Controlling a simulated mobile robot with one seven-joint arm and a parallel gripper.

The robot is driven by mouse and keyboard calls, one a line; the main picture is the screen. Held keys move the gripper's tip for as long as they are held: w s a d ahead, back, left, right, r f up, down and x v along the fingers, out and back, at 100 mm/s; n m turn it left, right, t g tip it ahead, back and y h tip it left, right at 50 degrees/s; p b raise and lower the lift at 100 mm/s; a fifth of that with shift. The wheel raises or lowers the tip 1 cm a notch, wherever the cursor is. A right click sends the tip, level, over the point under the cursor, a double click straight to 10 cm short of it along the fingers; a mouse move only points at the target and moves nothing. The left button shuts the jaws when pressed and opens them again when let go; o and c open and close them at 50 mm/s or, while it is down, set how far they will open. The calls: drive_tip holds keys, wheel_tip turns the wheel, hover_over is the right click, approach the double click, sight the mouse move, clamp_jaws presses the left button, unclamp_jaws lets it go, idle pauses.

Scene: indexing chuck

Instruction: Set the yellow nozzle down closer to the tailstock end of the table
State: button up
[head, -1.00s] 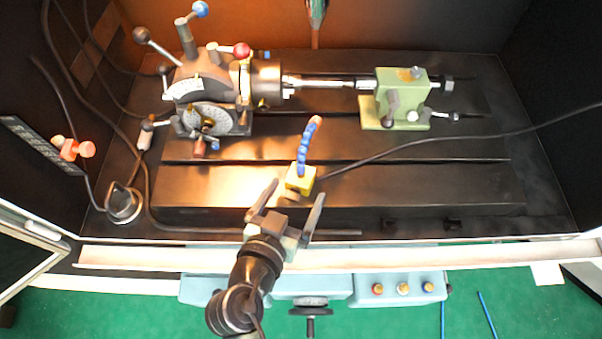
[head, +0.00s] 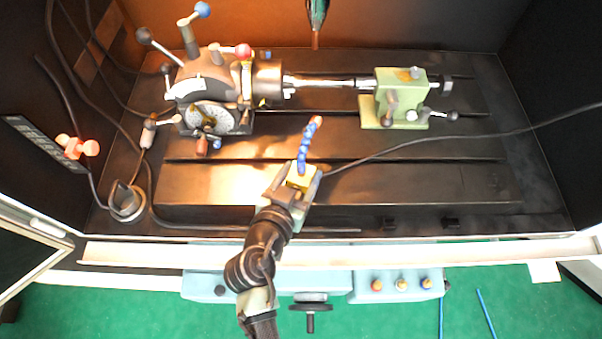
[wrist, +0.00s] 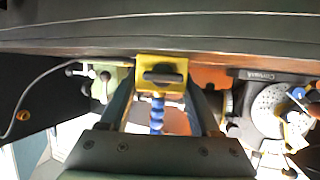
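The yellow nozzle (head: 301,179) has a yellow block base, a blue segmented hose and an orange tip. It stands upright on the front part of the dark slotted table (head: 420,184), left of the tailstock. My gripper (head: 297,180) reaches in from the front, its fingers on both sides of the yellow base and apparently touching it. In the wrist view the yellow base (wrist: 161,72) sits between the two fingertips, with the blue hose beyond. The green tailstock (head: 402,97) stands at the table's back right.
The indexing chuck (head: 210,100) with its handles stands at the back left, joined to the tailstock by a shaft (head: 325,82). A black cable (head: 420,144) runs from the nozzle to the right wall. A spindle tip (head: 316,20) hangs above. The front right of the table is clear.

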sight(303, 147)
clamp_jaws()
drive_tip(key=shift+r, duration=0.2)
drive_tip(key=shift+r, duration=0.3)
wheel_tip(303, 147, up, 8)
drive_tip(key=shift+f+p, duration=0.15)
drive_tip(key=shift+p, duration=0.25)
drive_tip(key=shift+w+d+r+m+h, duration=0.2)
drive_tip(key=shift+d+r, duration=0.15)
drive_tip(key=shift+d, duration=0.15)
drive_tip(key=shift+w+d+r+m+h, duration=0.1)
drive_tip(key=shift+d+r+m+h, duration=0.15)
drive_tip(key=shift+d, duration=0.2)
drive_tip(key=d+m+g+h+b, duration=0.1)
drive_tip(key=d+m+g+h, duration=0.35)
drive_tip(key=d, duration=1.05)
drive_tip(key=shift+m+t, duration=0.25)
drive_tip(key=shift+m, duration=0.05)
drive_tip(key=f, duration=0.2)
drive_tip(key=d+f, duration=0.1)
drive_tip(key=f, duration=0.1)
drive_tip(key=shift+s+f, duration=0.1)
drive_tip(key=shift+f, duration=2.6)
